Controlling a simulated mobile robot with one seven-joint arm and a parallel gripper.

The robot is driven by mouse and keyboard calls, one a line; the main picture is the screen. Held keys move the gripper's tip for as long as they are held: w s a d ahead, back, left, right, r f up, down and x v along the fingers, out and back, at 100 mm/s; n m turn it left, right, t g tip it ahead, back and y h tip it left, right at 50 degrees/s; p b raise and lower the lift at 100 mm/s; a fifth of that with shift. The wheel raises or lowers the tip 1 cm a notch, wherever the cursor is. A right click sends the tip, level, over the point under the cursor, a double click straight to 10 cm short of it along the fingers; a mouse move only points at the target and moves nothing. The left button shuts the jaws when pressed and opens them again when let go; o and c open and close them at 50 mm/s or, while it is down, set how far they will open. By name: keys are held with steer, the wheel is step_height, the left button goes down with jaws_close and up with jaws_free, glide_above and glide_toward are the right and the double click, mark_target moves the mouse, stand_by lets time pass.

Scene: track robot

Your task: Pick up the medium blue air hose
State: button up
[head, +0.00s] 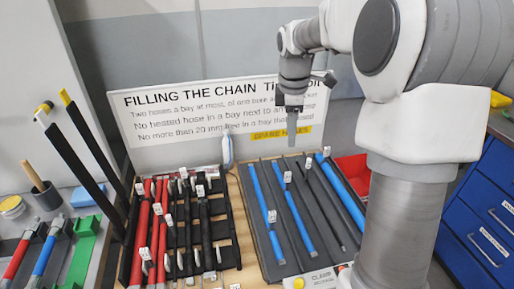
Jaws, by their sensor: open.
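Blue air hoses lie in the grooves of a dark grey rack (290,181) on the wooden bench. The left blue hose (263,203) and the middle blue hose (299,215) look thinner than the right blue hose (343,193), which is the thickest. The middle one seems the medium size, but the view is too small to be certain. Small white tags stand on the hoses. My gripper (292,140) points down above the back edge of the rack, apart from the hoses. It is open and holds nothing; its fingers overlap closely from this angle.
A black rack with red and black hoses (157,230) stands to the left. A white sign (165,125) stands behind the racks. A red bin (352,167) is behind right, and a blue drawer cabinet (488,205) is at right. My arm hides some of the right side.

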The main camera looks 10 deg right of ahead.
steer(key=w+d+f+n, duration=0.3)
steer(key=w+f, duration=0.1)
steer(key=f, duration=0.1)
steer(key=b, duration=0.2)
glide_toward(287, 181)
steer(key=shift+g+y, duration=0.3)
steer(key=shift+g, duration=0.1)
steer(key=f, duration=0.2)
steer(key=w+d+f, duration=0.1)
steer(key=f, duration=0.3)
steer(key=shift+w+d+f, duration=0.1)
steer(key=shift+w+d, duration=0.15)
steer(key=f, duration=0.1)
steer(key=f+b, duration=0.1)
steer(key=f, duration=0.3)
steer(key=shift+s+a+f, duration=0.1)
steer(key=shift+a, duration=0.25)
jaws_close()
